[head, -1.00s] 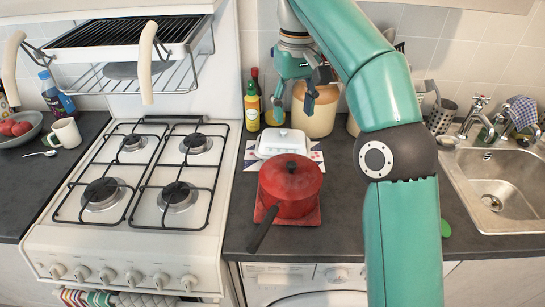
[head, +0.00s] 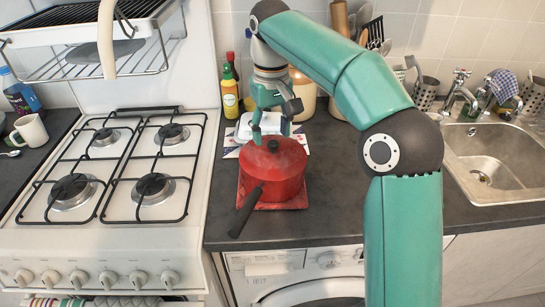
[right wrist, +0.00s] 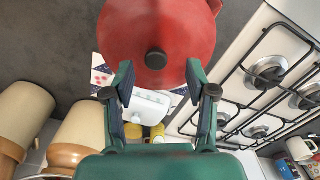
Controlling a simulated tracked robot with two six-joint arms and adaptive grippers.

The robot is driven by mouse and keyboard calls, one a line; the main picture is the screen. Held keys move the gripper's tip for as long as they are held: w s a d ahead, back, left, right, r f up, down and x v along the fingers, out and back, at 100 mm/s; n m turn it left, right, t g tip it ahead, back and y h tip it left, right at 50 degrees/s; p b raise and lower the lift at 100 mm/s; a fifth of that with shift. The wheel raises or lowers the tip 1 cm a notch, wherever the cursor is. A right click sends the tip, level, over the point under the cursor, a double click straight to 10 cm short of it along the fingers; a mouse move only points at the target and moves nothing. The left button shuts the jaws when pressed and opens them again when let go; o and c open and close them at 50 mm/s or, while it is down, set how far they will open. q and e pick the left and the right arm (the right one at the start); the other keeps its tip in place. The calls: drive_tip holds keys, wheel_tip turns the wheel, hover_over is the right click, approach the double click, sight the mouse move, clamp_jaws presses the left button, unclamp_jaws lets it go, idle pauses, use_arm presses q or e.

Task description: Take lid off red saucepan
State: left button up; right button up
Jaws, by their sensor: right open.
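The red saucepan (head: 285,190) stands on a red square mat or board on the counter, its dark handle (head: 245,211) pointing to the front left. Its red lid (head: 290,154) is on, with a black knob (head: 272,146) on top. My right gripper (head: 271,132) is just behind and above the lid, pointing down. In the right wrist view my right gripper (right wrist: 157,75) is open and empty, with the lid (right wrist: 185,35) in front of it. The knob (right wrist: 156,59) shows between and slightly past the fingertips, not gripped. My left gripper is not in view.
A white butter dish (head: 243,129) sits behind the saucepan, partly hidden by my gripper. Bottles (head: 230,93) and a cream canister (head: 302,98) stand at the back wall. The gas hob (head: 115,165) is left, the sink (head: 490,160) right. Counter right of the saucepan is clear.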

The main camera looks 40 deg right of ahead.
sight(273, 142)
drive_tip(key=f, duration=0.4)
drive_tip(key=shift+d+b, duration=0.2)
drive_tip(key=shift+b, duration=0.2)
clamp_jaws()
